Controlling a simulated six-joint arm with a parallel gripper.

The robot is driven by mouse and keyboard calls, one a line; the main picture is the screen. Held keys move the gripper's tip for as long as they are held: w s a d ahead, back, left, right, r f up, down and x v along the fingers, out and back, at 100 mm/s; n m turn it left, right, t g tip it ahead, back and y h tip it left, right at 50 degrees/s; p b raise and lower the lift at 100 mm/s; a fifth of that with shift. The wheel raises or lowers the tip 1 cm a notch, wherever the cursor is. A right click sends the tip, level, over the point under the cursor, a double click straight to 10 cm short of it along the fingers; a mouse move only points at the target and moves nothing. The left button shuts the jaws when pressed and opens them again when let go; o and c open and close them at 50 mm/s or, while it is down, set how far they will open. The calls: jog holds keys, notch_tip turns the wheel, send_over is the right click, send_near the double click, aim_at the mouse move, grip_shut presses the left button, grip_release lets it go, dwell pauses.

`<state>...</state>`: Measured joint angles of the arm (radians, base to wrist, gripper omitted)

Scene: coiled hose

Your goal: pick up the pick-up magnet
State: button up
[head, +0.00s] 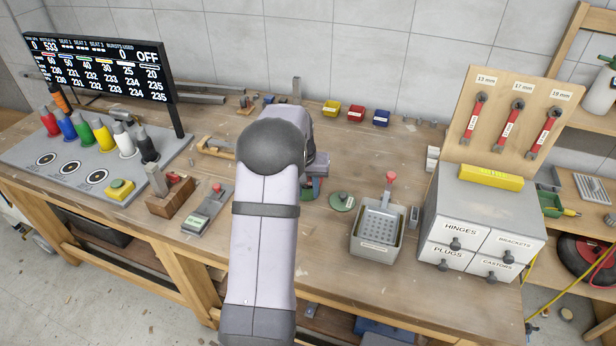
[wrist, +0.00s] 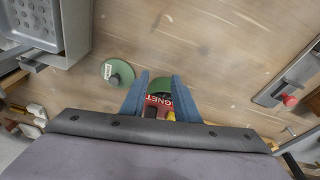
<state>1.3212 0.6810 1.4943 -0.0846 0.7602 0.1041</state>
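The pick-up magnet appears to be a red piece (wrist: 157,99) with white lettering that partly reads "GNET", low between my fingers in the wrist view. It lies at or in a round green thing (wrist: 160,84), mostly hidden by my gripper. A bit of yellow (wrist: 171,116) shows beside it. My gripper (wrist: 158,78) points down with its two blue fingers apart, one on each side of the green and red things. I cannot tell how high above them the fingertips are. In the head view, green and red (head: 312,188) show just right of my arm, which hides my fingers.
A green disc with a dark knob (head: 342,201) lies just right of my arm, also in the wrist view (wrist: 117,72). A grey tray box (head: 376,246) and a drawer cabinet (head: 480,215) stand farther right. A grey block with a red knob (head: 208,210) is left.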

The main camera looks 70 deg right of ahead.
jog(key=w+d+r+m+h, duration=0.1)
jog(key=d+r+m+h, duration=0.1)
jog(key=d+r, duration=0.4)
jog(key=shift+d+r, duration=0.25)
jog(key=shift+r, duration=0.45)
jog(key=shift+p+x, duration=2.1)
jog(key=shift+x, duration=1.5)
jog(key=shift+c, duration=0.3)
grip_shut()
